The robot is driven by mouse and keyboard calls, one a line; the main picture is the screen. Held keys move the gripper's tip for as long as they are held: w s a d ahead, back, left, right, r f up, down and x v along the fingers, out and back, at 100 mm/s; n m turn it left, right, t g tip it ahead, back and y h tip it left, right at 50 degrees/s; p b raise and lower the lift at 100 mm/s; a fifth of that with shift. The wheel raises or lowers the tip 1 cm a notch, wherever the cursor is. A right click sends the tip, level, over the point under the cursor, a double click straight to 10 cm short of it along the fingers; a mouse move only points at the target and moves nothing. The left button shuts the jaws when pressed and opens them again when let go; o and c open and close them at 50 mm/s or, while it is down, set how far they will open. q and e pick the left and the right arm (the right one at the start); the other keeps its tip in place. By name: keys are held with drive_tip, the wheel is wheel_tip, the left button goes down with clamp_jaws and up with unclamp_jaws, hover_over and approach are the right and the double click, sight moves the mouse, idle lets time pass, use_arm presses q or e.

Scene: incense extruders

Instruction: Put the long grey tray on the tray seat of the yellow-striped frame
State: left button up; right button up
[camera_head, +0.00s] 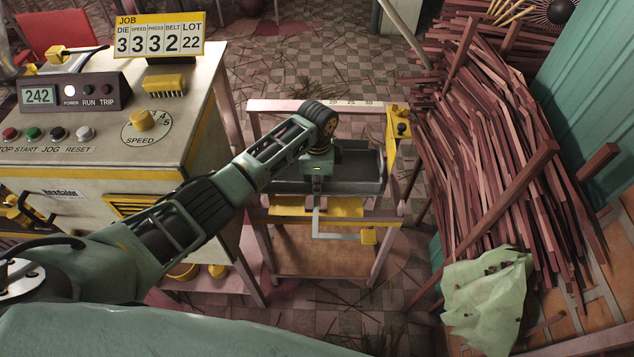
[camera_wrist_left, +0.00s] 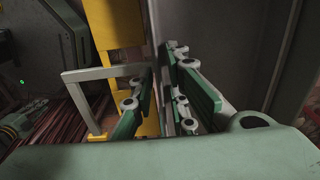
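The long grey tray (camera_head: 362,172) lies level within the upper part of the yellow-striped frame (camera_head: 256,105). My left gripper (camera_head: 316,185) points down at the tray's near side and hides part of it. In the left wrist view, the two green fingers of this gripper (camera_wrist_left: 160,85) stand on either side of a thin grey edge that looks like the tray's wall. A narrow gap shows between them, and I cannot tell whether they press on it. The tray seat is hidden under the tray, so contact there is unclear. My right gripper is out of view.
A grey bent bar with a yellow knob (camera_head: 368,236) sticks out at the frame's front. A control cabinet (camera_head: 120,180) stands close on the left. A heap of reddish sticks (camera_head: 490,150) lies to the right, with a pale green bag (camera_head: 487,300) before it.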

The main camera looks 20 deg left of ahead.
use_arm(q)
drive_tip(key=shift+o, duration=0.5)
drive_tip(key=shift+r, duration=0.1)
drive_tip(key=shift+r, duration=0.25)
wheel_tip(320, 180, up, 12)
drive_tip(key=p, duration=1.2)
drive_tip(key=shift+s+f+p, duration=0.15)
drive_tip(key=shift+p, duration=0.15)
drive_tip(key=shift+c, duration=0.5)
